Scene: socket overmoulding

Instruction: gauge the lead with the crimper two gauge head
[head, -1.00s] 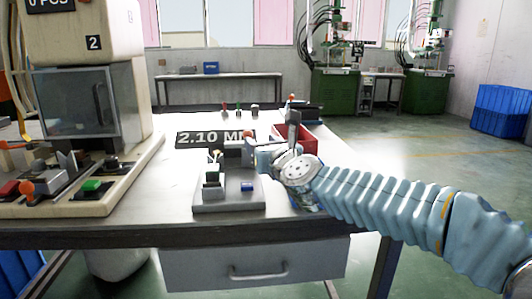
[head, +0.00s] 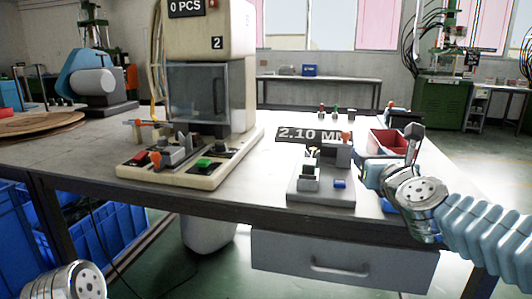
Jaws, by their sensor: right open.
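The crimper two (head: 211,90) is a cream machine marked 2, with a clear guard and a green button, at the left of the bench. Its gauge head (head: 322,190) is a grey block with upright posts, an orange knob and a blue button. The display behind it (head: 305,134) reads 2.10 and is partly hidden. Small pale tips (head: 313,149) show above the gauge post; I cannot tell if they belong to the lead. My right gripper (head: 362,172) is open just right of the gauge head, with its fingers largely hidden. Only my left wrist shows at the bottom left.
A red bin (head: 388,142) stands behind my right gripper. Small coloured posts (head: 336,111) stand at the back of the bench (head: 250,190). A drawer (head: 340,262) hangs under the front edge. Blue crates (head: 95,240) are below left.

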